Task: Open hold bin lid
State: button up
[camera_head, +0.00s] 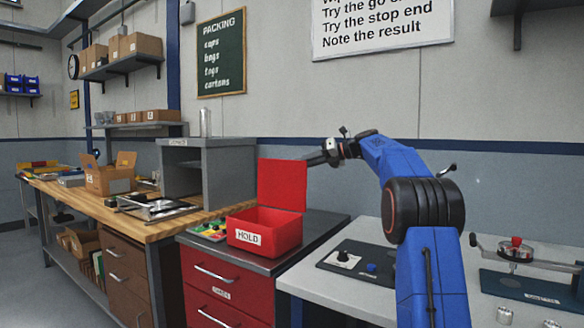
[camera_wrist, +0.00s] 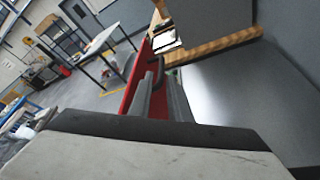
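The red hold bin (camera_head: 266,237), with a white "HOLD" label on its front, sits on the dark top of a red drawer cabinet. Its red lid (camera_head: 282,185) stands about upright at the back of the bin, so the bin is open at the top. My gripper (camera_head: 318,159) is at the lid's upper right corner, partly hidden by the lid. In the wrist view the lid's red edge (camera_wrist: 137,80) lies right beside the grey fingers (camera_wrist: 163,95). Contact, and whether the fingers are apart, cannot be made out.
A grey cabinet (camera_head: 228,172) stands behind and left of the bin. A small tray with green and red parts (camera_head: 209,231) lies left of the bin. A dark mat (camera_head: 360,262) and a lever fixture (camera_head: 516,252) are on the light bench at right.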

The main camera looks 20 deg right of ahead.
jog(key=v, duration=1)
jog(key=shift+d, duration=0.1)
